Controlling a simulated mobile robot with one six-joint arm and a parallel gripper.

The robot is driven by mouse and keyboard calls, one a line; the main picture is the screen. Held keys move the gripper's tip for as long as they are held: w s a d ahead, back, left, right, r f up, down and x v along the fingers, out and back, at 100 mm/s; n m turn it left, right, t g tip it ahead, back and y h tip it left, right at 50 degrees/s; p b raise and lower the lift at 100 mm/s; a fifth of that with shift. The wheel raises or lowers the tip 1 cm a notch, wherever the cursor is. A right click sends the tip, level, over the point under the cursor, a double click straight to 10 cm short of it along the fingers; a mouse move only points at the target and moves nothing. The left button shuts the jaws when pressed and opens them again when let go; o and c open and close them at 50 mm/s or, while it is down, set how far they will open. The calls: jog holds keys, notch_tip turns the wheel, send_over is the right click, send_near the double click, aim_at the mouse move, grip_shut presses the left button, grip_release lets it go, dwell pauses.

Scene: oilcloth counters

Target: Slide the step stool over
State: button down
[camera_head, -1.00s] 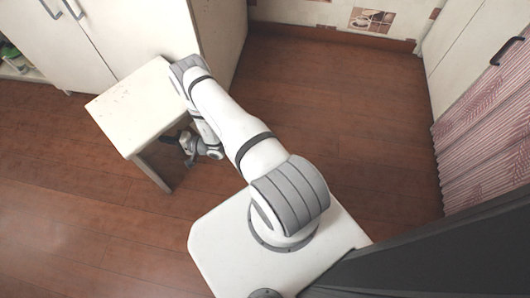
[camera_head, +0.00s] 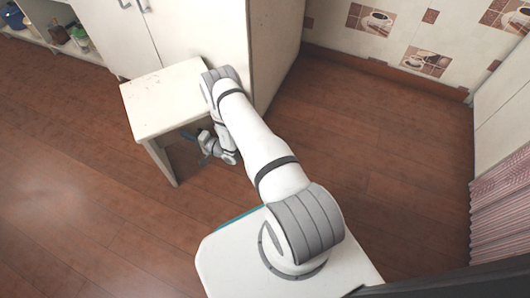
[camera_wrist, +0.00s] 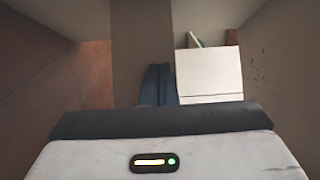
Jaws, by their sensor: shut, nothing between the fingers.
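The step stool (camera_head: 165,97) is white with a flat, scuffed top and panel legs. It stands upright on the floor in front of the white cabinet, at the upper left in the head view. My gripper (camera_head: 203,157) is low beside the stool's right side, below the level of its top. My arm hides the stool's right rear corner. In the wrist view my gripper's dark fingers (camera_wrist: 158,86) are together with nothing between them. Whether they touch the stool cannot be told.
The white cabinet (camera_head: 205,40) stands close behind the stool. An open shelf (camera_head: 62,40) with jars is at the far left. A pink curtain (camera_head: 503,205) hangs at the right. Wooden floor (camera_head: 70,180) is clear to the left and front.

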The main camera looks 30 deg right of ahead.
jog(key=p+v, duration=0.4)
jog(key=v, duration=0.9)
jog(key=shift+s, duration=0.1)
